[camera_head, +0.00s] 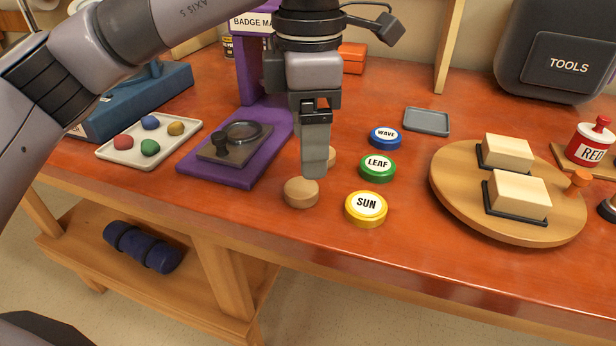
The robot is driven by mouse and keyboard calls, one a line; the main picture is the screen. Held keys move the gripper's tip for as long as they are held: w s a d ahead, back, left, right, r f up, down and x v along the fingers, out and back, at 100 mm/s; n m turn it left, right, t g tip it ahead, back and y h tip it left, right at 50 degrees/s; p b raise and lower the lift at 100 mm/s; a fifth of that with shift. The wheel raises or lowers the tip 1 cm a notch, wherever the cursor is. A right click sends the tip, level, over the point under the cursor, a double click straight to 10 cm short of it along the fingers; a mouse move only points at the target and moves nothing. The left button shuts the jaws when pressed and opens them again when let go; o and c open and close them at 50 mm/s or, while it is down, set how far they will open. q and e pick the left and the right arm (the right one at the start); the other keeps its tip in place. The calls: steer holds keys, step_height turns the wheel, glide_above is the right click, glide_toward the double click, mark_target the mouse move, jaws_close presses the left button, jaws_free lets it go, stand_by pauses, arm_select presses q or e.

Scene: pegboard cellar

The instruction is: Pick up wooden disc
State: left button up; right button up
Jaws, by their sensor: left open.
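A light brown wooden disc (301,194) lies flat on the red-brown bench near its front edge, left of the yellow SUN badge (366,208). A second wooden piece (332,157) of similar colour sits just behind it, mostly hidden by my gripper. My left gripper (314,172) points straight down, its fingertips over the far side of the near disc. It is open, with nothing seen between the fingers, though they overlap from this angle. I cannot tell whether the tips touch the disc. My right gripper is out of view.
A purple badge press (236,175) and a tray (111,154) of coloured lumps stand left. Green LEAF (377,168) and blue WAVE (386,138) badges sit right. A round wooden board (456,206) with two pale blocks is farther right. A grey tray (427,122) lies behind.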

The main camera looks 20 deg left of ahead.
mark_target(302, 186)
arm_select(q)
steer(key=shift+s+a+f, duration=0.1)
steer(key=shift+s+f, duration=0.1)
steer(key=shift+f, duration=0.65)
steer(key=f, duration=0.4)
steer(key=shift+s+a+f, duration=0.1)
steer(key=shift+a+f, duration=0.15)
steer(key=shift+f, duration=0.15)
steer(key=shift+c, duration=0.3)
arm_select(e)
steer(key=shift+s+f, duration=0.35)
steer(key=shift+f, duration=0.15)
arm_select(q)
steer(key=c, duration=1)
steer(key=shift+c, duration=0.2)
steer(key=shift+r, duration=0.15)
